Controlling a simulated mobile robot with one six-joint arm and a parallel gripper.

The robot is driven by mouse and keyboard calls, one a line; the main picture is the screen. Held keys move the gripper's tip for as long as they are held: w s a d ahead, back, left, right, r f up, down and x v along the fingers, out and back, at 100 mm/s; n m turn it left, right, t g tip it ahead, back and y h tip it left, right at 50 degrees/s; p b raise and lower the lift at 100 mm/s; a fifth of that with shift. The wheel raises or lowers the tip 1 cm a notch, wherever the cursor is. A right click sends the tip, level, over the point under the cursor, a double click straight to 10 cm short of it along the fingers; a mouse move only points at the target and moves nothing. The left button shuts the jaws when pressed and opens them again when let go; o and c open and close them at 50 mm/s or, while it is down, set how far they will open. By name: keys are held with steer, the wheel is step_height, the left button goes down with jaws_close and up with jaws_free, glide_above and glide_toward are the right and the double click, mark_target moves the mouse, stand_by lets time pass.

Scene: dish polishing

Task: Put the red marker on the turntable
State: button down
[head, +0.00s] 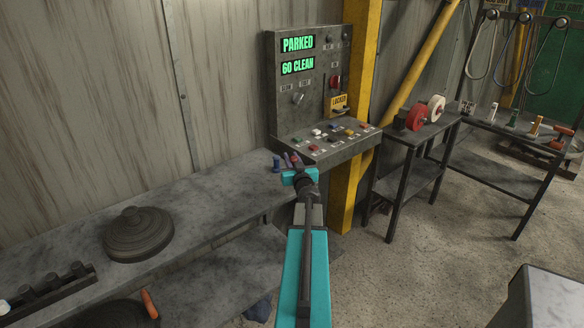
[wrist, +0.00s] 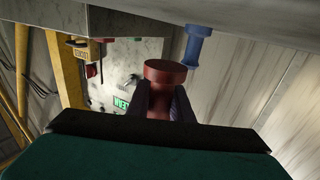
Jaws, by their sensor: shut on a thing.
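The red marker (wrist: 165,72) is a short red peg with a wide round end, held between the two dark fingers of my gripper (wrist: 167,105) in the wrist view. In the head view my gripper (head: 295,170) is at the bench's far right end, and the red marker (head: 293,158) shows small at its tip. I cannot tell whether the marker touches the bench. A round, dark, stepped disc (head: 138,245) with a central knob lies on the bench to the left, well apart from my gripper; it looks like the turntable.
A blue marker (head: 276,163) stands close left of my gripper; it also shows in the wrist view (wrist: 195,45). A control panel (head: 330,145) reading "PARKED" and "60 CLEAN" is just behind. The bench (head: 205,205) is clear between gripper and disc. A dark rack (head: 45,292) sits at lower left.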

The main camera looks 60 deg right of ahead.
steer(key=shift+f, duration=1.75)
steer(key=shift+f, duration=0.45)
steer(key=c, duration=1.6)
jaws_free()
steer(key=shift+r+b, duration=0.25)
steer(key=shift+b, duration=0.25)
steer(key=p+v, duration=0.1)
steer(key=v, duration=1)
steer(key=shift+a+r, duration=0.2)
steer(key=s+a+p, duration=0.1)
steer(key=p, duration=0.3)
